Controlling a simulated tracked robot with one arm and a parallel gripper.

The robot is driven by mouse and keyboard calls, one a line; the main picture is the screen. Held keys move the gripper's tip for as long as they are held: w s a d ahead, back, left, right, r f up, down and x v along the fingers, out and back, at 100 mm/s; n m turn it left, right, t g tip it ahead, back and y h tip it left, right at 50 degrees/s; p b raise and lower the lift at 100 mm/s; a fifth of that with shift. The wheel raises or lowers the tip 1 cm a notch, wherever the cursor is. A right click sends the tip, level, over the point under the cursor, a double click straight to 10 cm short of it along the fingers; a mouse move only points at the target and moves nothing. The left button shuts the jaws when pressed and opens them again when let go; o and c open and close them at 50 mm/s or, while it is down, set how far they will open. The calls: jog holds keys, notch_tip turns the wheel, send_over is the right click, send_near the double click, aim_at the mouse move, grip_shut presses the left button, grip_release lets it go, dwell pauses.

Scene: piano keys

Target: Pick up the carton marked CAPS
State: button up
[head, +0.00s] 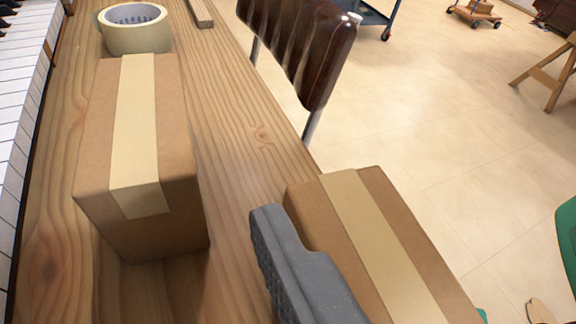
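Two plain brown cartons with pale tape along their tops are in view. One carton (180,125) stands on the wooden bench top at the left. The other carton (378,240) is at the bottom right, overlapping the bench's right edge in the picture, with its near end cut off by the frame. No CAPS marking shows on either one. One dark grey finger of my gripper (300,272) lies along the left side of the right carton and covers part of it. The other finger is hidden, so I cannot tell whether the gripper grips that carton.
A tape roll (136,30) sits behind the left carton, with a wooden strip (200,12) near it. White piano keys (22,85) run along the left. A dark brown chair back (300,45) stands beyond the bench edge. Open tiled floor (450,120) lies to the right.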

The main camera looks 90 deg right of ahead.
aim_at(145, 141)
jog(key=b+x, duration=0.1)
jog(key=x, duration=0.7)
jog(key=shift+w+d+f, duration=0.15)
jog(key=shift+d+f, duration=0.05)
jog(key=shift+d, duration=0.1)
jog(key=shift+f+b+x, duration=0.15)
jog(key=shift+b+x, duration=0.3)
jog(key=shift+x, duration=0.8)
jog(key=shift+f+b+x, duration=0.15)
jog(key=shift+b+x, duration=0.25)
jog(key=shift+x, duration=0.85)
jog(key=shift+c, duration=0.3)
jog(key=c, duration=1.1)
